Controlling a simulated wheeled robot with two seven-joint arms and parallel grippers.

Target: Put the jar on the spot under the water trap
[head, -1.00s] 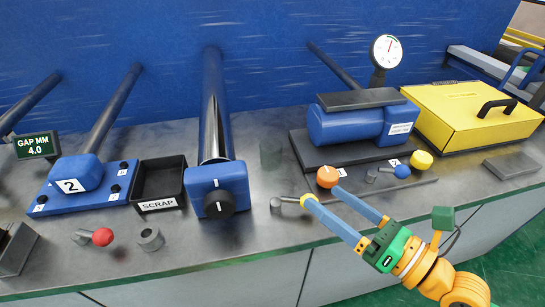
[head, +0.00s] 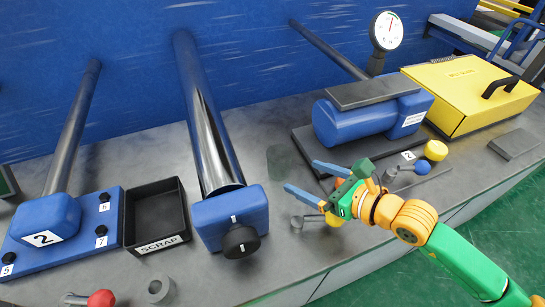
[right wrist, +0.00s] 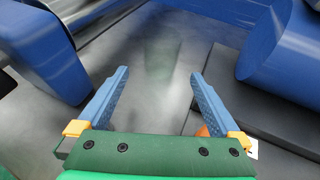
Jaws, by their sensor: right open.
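A faint, see-through greenish jar (head: 285,162) stands upright on the grey bench, between the steel pipe and the blue cylinder unit. In the right wrist view the jar (right wrist: 162,55) is a blurred pale shape ahead of the fingers. My right gripper (head: 309,180) is open and empty, its fingers pointing left, close to the jar but apart from it. In the right wrist view the gripper (right wrist: 158,80) has its fingers on either side of the view, with the jar beyond the gap. I cannot tell which part is the water trap or where its spot is. My left gripper is not in view.
A blue block with a black knob (head: 228,222) ends the steel pipe (head: 207,115), left of the jar. The blue cylinder unit (head: 345,122) stands behind my right gripper. A black scrap tray (head: 155,245), a red-knobbed lever (head: 101,298) and a yellow box (head: 462,92) stand around.

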